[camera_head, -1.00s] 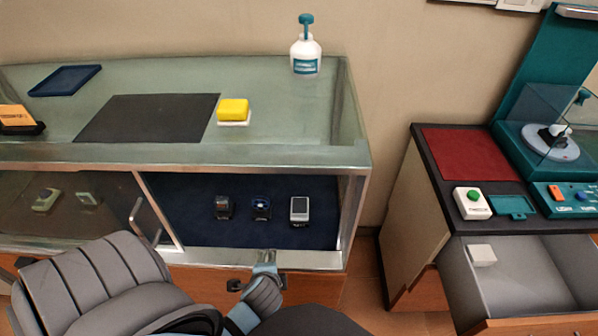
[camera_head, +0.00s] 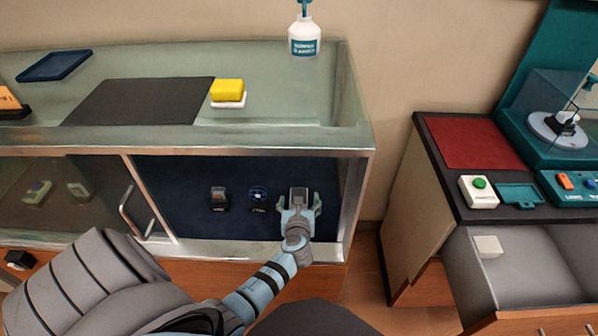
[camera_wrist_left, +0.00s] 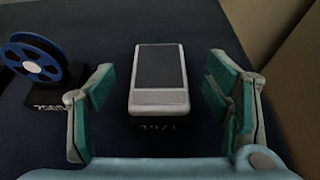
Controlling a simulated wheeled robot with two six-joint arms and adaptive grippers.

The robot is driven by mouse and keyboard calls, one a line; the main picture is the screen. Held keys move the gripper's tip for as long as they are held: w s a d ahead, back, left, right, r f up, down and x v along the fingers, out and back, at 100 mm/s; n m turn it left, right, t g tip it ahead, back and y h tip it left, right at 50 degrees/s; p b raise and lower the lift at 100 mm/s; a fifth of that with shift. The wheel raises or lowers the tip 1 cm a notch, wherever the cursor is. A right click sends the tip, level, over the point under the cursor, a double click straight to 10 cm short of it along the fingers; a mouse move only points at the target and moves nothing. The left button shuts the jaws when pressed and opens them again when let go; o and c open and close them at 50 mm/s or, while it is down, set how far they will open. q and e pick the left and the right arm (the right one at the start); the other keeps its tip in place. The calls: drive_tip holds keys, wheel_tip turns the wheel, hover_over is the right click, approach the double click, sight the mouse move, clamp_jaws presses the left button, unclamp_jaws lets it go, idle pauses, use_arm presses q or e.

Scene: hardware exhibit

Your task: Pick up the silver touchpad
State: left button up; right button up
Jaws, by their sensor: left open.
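The silver touchpad (camera_head: 298,194) is a small grey-silver block with a dark screen, inside the display case on the dark blue floor. In the left wrist view the touchpad (camera_wrist_left: 158,80) stands between my open fingers, with a gap on both sides. My left gripper (camera_head: 299,203) reaches through the case's open front, its two teal fingers either side of the touchpad; it also shows in the left wrist view (camera_wrist_left: 160,105). The touchpad's lower front is partly hidden by the gripper in the head view. My right gripper is not in view.
A blue reel (camera_wrist_left: 33,62) on a black stand is left of the touchpad, with a small dark device (camera_head: 219,198) further left. The case's right wall (camera_wrist_left: 285,55) is close on the right. A glass door (camera_head: 95,195) covers the left half.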

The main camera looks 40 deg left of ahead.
use_arm(q)
drive_tip(key=b+x, duration=0.1)
drive_tip(key=x, duration=0.2)
drive_tip(key=shift+a+f+b, duration=0.1)
drive_tip(key=shift+f+b, duration=0.15)
drive_tip(key=shift+b, duration=0.05)
drive_tip(key=shift+w+a, duration=0.15)
drive_tip(key=shift+w, duration=0.1)
drive_tip(key=shift+c, duration=0.2)
drive_tip(key=c, duration=1.3)
drive_tip(key=shift+r, duration=0.15)
